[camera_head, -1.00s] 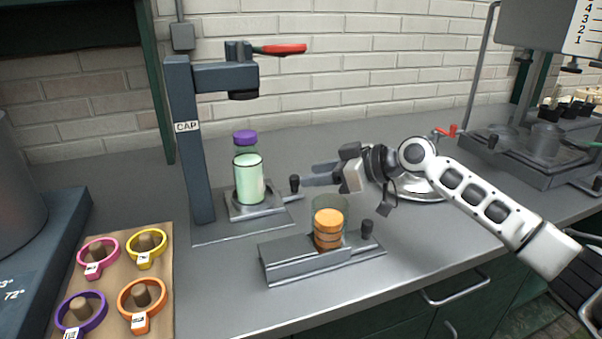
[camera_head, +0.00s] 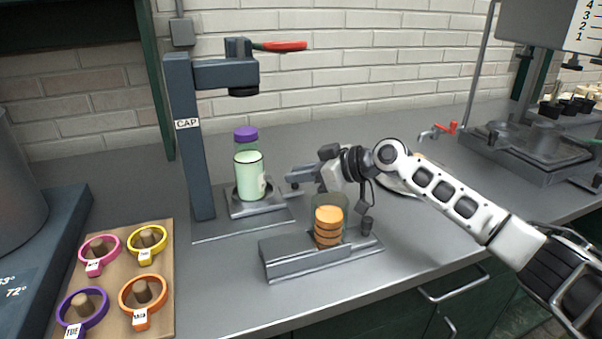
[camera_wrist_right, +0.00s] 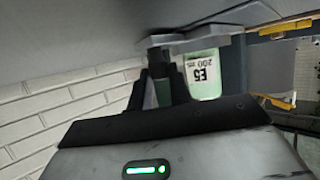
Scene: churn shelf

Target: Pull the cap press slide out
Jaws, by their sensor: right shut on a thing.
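The cap press (camera_head: 189,140) stands at the back left, with a CAP label on its post and a red lever (camera_head: 280,46). Its slide (camera_head: 270,207) lies at the foot of the post. A pale green bottle (camera_head: 249,178) with a purple cap stands upright on the slide, below the press head; it also shows in the wrist view (camera_wrist_right: 203,75), upside down. My right gripper (camera_head: 297,180) is at the right end of the slide, shut on the slide's knob, which its fingers hide. In the wrist view the dark fingers (camera_wrist_right: 158,88) are beside the bottle. My left gripper is out of view.
A grey fixture (camera_head: 300,258) with a clear jar of orange discs (camera_head: 328,225) stands close in front of my right gripper. Coloured rings (camera_head: 142,297) on a board are at front left. A metal dish and a red-handled tap (camera_head: 440,130) are behind my right arm.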

